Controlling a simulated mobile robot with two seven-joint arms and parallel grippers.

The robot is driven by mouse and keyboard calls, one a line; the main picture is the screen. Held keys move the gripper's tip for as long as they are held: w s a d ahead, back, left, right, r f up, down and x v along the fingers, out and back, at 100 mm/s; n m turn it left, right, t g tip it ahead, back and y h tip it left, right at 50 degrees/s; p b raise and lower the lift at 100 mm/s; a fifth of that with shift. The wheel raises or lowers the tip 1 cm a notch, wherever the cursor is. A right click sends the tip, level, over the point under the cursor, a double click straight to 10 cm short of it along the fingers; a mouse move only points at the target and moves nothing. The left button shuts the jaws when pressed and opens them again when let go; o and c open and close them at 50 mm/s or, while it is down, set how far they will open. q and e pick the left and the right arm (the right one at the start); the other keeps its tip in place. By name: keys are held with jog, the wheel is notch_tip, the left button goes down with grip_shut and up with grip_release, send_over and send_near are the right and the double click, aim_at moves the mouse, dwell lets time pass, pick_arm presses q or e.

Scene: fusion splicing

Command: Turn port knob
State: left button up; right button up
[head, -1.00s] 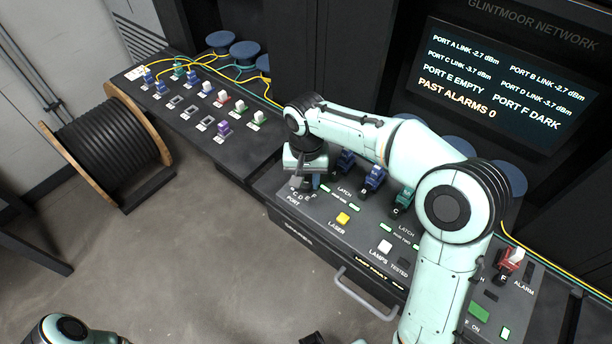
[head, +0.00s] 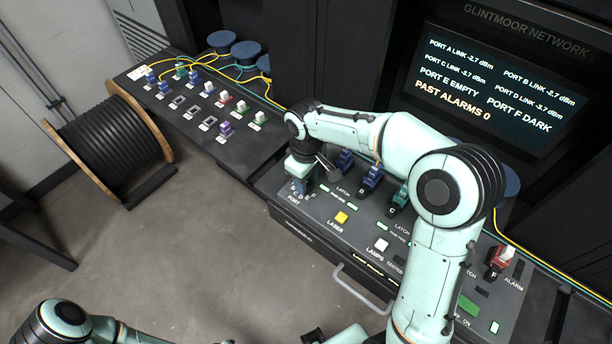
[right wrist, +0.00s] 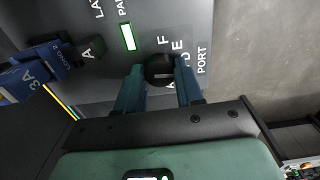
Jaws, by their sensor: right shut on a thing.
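The port knob (right wrist: 160,70) is a dark round knob with a pale line on its top, on the console's left end in the head view. My right gripper (right wrist: 160,84) points down at it, with one blue-green finger on each side, shut on the knob. Printed letters ring the knob beside the word PORT; my fingers hide some. In the head view, my right gripper (head: 302,184) stands over the knob and hides most of it.
Blue connector A (right wrist: 40,62) sits close beside my gripper. The console (head: 318,222) also holds a yellow LASER button (head: 341,217) and a white LAMPS button (head: 381,245). The screen (head: 490,95) reads PORT E EMPTY, PORT F DARK. A cable drum (head: 112,135) stands left.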

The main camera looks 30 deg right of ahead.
pick_arm(q)
jog(key=shift+w+r+p, duration=0.4)
jog(key=shift+w+r, duration=0.05)
jog(key=shift+r, duration=0.15)
pick_arm(e)
jog(key=shift+n, duration=1.9)
jog(key=o, duration=1)
jog(key=shift+o, duration=0.2)
jog(key=shift+r, duration=0.1)
pick_arm(q)
jog(key=shift+w+r+p, duration=0.85)
jog(key=shift+w+r, duration=0.25)
jog(key=shift+r, duration=0.1)
pick_arm(e)
notch_tip(320, 180, up, 13)
